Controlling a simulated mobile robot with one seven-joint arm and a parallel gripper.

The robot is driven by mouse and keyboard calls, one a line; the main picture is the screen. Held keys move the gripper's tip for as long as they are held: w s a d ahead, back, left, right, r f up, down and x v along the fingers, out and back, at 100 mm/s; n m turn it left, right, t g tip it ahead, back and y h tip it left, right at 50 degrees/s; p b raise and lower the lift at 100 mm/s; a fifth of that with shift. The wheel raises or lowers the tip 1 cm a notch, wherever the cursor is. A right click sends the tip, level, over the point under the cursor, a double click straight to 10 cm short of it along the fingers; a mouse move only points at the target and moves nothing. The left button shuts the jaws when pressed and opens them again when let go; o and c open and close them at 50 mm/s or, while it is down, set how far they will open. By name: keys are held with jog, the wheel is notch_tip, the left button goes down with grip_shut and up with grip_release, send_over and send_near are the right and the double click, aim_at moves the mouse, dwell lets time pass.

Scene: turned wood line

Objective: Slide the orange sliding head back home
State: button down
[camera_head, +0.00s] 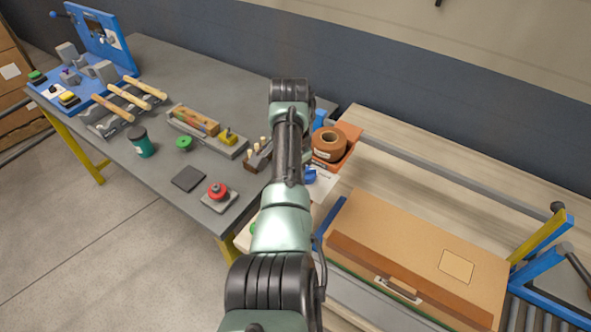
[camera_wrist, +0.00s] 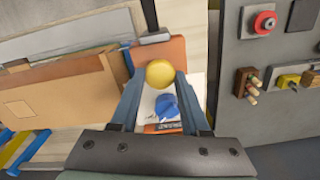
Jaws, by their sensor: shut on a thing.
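The orange sliding head (camera_wrist: 178,52) shows in the wrist view as a flat orange block at the top middle, with a grey bar (camera_wrist: 155,38) at its far edge. A round yellow knob (camera_wrist: 160,73) stands in front of it, seemingly its handle. My gripper (camera_wrist: 163,78) has its two fingers on either side of the knob and is shut on it.
A cardboard box (camera_head: 420,247) lies on the right side of the wooden bench. A blue object (camera_wrist: 167,105) lies below the knob in the wrist view. The grey table (camera_head: 225,98) carries a red button (camera_head: 218,190) and tools.

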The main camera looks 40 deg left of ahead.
jog(key=shift+w+a+r, duration=0.1)
jog(key=shift+a+r, duration=0.1)
jog(key=shift+a, duration=0.05)
jog(key=c, duration=0.6)
grip_release()
jog(key=shift+o, duration=1.1)
jog(key=shift+f, duration=0.15)
notch_tip(320, 180, up, 13)
jog(key=p, duration=0.1)
